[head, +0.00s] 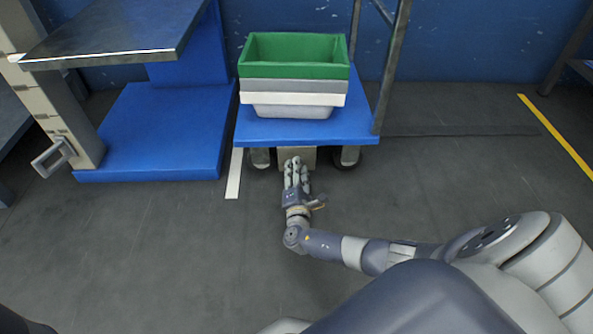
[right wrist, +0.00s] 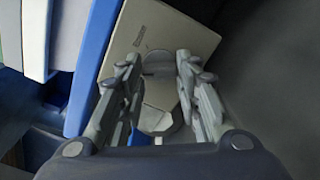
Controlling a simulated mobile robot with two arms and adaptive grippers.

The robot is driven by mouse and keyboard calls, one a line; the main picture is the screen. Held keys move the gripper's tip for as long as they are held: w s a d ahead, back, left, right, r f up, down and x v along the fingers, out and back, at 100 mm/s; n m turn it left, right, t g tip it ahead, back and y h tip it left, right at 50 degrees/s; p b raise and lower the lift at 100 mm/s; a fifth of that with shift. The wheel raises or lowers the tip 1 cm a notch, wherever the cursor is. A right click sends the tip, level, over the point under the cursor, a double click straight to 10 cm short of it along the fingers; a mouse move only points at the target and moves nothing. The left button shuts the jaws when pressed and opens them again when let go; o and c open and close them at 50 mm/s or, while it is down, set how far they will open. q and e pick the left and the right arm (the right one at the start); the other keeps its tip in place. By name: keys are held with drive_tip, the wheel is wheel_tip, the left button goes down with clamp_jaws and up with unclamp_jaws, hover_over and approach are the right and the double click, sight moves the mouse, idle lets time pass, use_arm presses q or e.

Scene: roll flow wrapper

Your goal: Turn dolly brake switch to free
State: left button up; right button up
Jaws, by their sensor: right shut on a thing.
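The dolly (head: 357,130) has a blue platform on dark wheels and carries stacked bins. A beige brake box (head: 310,154) sits under its front edge between the wheels. In the right wrist view the box (right wrist: 170,28) shows a flat plate with small dark lettering, too small to read. A round grey brake switch (right wrist: 157,62) is on this plate. My right gripper (head: 296,163) reaches the box from the front. In the wrist view its two fingers (right wrist: 159,62) stand on either side of the switch, shut on it. The switch's setting cannot be told. My left gripper is not in view.
A green bin (head: 295,72) tops the stack on the dolly. A blue-based stand (head: 150,135) with a metal table top is to the left. A grey metal upright (head: 392,65) rises at the dolly's right. The floor in front is clear.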

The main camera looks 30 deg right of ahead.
drive_tip(key=o, duration=1.1)
drive_tip(key=shift+a, duration=0.1)
drive_tip(key=v, duration=1.2)
